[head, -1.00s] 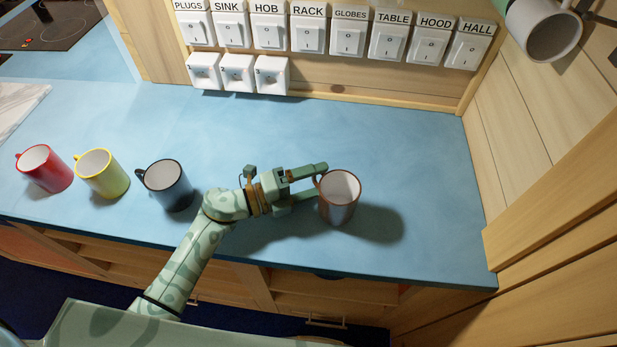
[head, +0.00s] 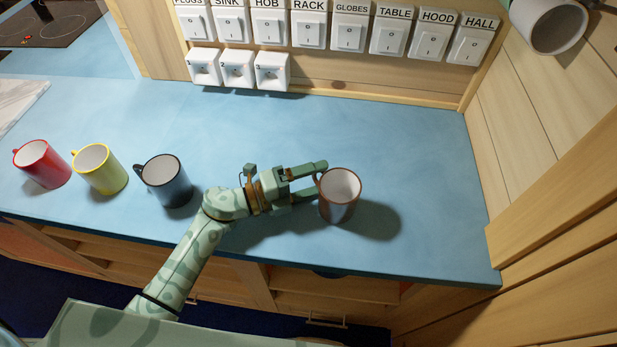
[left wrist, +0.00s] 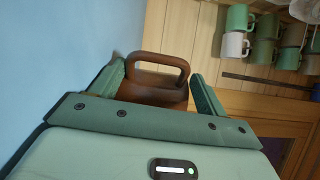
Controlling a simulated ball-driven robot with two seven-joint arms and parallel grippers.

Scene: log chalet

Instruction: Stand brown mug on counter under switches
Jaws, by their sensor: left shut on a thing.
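The brown mug (head: 339,203) is upright at the right part of the blue counter (head: 300,130), below the row of labelled switches (head: 350,32). My left gripper (head: 322,182) is shut on the mug from its left side, at the handle. In the left wrist view the brown mug's handle (left wrist: 160,62) shows between the two green fingers. A shadow lies to the right of the mug. I cannot tell whether its base touches the counter. My right gripper is not in view.
A black mug (head: 166,181), a yellow mug (head: 100,170) and a red mug (head: 42,165) stand to the left on the counter. White sockets (head: 237,69) are on the wall below the switches. A wooden wall (head: 510,150) bounds the right. The counter behind the brown mug is clear.

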